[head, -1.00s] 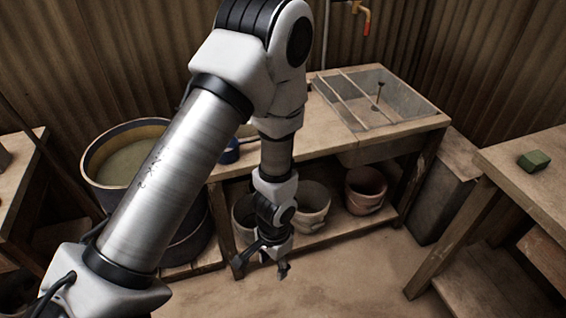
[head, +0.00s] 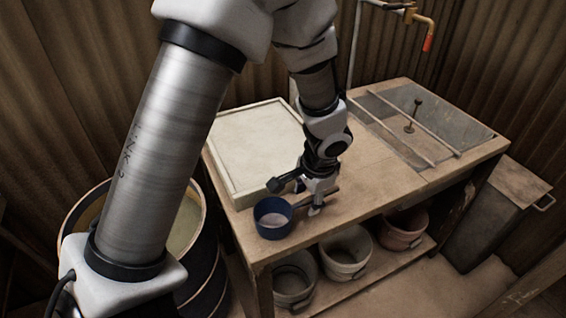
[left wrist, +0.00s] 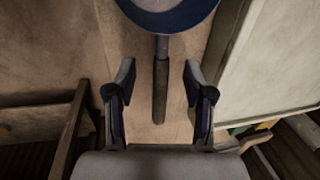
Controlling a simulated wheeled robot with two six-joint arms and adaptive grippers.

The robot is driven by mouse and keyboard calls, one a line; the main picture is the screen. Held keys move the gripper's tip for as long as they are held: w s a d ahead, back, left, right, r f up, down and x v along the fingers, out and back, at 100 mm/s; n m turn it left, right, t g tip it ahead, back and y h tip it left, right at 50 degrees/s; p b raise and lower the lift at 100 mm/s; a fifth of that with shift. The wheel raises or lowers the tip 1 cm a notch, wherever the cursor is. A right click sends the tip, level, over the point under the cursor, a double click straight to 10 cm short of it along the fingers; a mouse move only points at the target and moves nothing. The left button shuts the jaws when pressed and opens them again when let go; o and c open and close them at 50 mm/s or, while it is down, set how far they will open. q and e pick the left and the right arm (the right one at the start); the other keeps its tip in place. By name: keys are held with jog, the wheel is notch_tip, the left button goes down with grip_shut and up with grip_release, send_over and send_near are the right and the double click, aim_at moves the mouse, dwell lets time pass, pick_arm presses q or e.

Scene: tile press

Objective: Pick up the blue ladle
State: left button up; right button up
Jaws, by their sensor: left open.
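The blue ladle (head: 273,217) stands on the wooden bench near its front left corner, its round cup toward the left and its dark handle toward the right. In the left wrist view its blue cup (left wrist: 168,18) is cut by the top edge and its handle (left wrist: 160,90) runs down between the fingers. My left gripper (head: 314,196) is open over the handle. In the left wrist view the two fingers (left wrist: 160,92) stand on either side of the handle with a gap on both sides. My right gripper does not show.
A pale framed board (head: 256,150) lies on the bench behind the ladle. Several buckets (head: 346,253) stand on the shelf below. A barrel (head: 187,225) stands at the left.

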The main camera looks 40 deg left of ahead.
pick_arm(q)
jog(key=f, duration=0.2)
jog(key=a, duration=0.1)
jog(key=shift+w+f, duration=0.25)
jog(key=shift+f, duration=0.15)
jog(key=shift+s+d+r, duration=0.15)
jog(key=shift+d+r, duration=0.05)
grip_shut()
jog(key=shift+r, duration=0.1)
